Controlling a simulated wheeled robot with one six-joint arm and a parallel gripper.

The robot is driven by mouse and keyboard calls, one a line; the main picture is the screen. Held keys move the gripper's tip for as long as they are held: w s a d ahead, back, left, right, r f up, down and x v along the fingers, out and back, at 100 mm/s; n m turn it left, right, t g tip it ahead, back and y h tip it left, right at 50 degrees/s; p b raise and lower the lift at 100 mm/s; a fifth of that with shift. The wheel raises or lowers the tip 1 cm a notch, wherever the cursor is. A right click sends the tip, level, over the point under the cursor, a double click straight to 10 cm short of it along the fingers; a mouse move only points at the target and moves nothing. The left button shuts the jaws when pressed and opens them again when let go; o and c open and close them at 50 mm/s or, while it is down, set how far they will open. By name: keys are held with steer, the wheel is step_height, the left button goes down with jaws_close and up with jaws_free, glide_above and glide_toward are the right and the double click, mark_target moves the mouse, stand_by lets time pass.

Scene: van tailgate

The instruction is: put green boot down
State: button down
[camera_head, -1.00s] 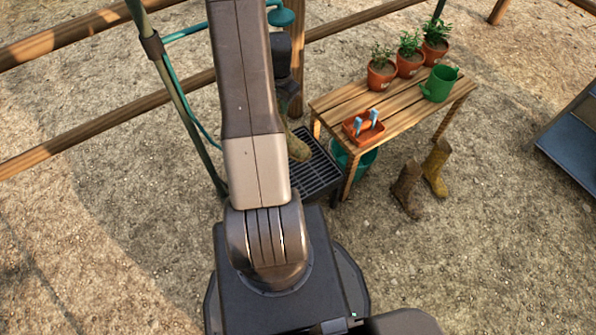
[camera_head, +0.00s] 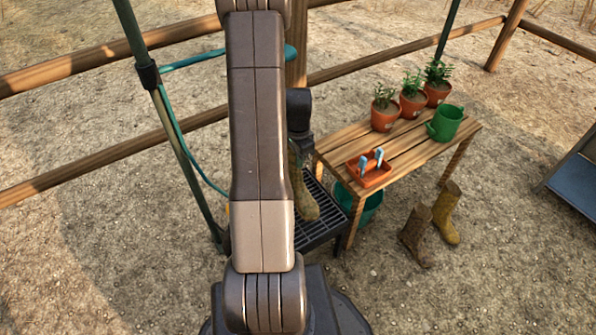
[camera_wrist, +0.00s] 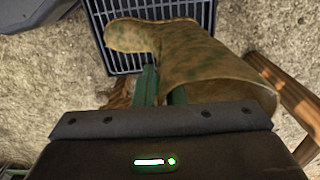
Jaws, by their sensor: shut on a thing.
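A mud-stained olive-green boot (camera_head: 303,190) hangs below my gripper (camera_head: 299,150), partly hidden behind my arm in the head view. In the wrist view my gripper (camera_wrist: 161,84) is shut on the leg of this boot (camera_wrist: 205,62), with its foot pointing left. The boot is over a black slatted grate (camera_head: 325,230), which also shows in the wrist view (camera_wrist: 128,60). I cannot tell whether the sole touches the grate. Two more muddy boots stand on the ground, a brown one (camera_head: 416,238) and a yellowish one (camera_head: 446,213).
A wooden bench (camera_head: 405,150) right of the grate bears potted plants (camera_head: 412,105), a green watering can (camera_head: 445,123) and an orange tray (camera_head: 369,172). A teal bucket (camera_head: 370,205) is under it. A green pole with hose (camera_head: 180,130) stands left.

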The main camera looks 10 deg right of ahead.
steer(key=shift+f+b, duration=0.4)
steer(key=shift+f, duration=1.5)
steer(key=c, duration=1.5)
jaws_free()
step_height(320, 180, up, 12)
steer(key=p, duration=0.3)
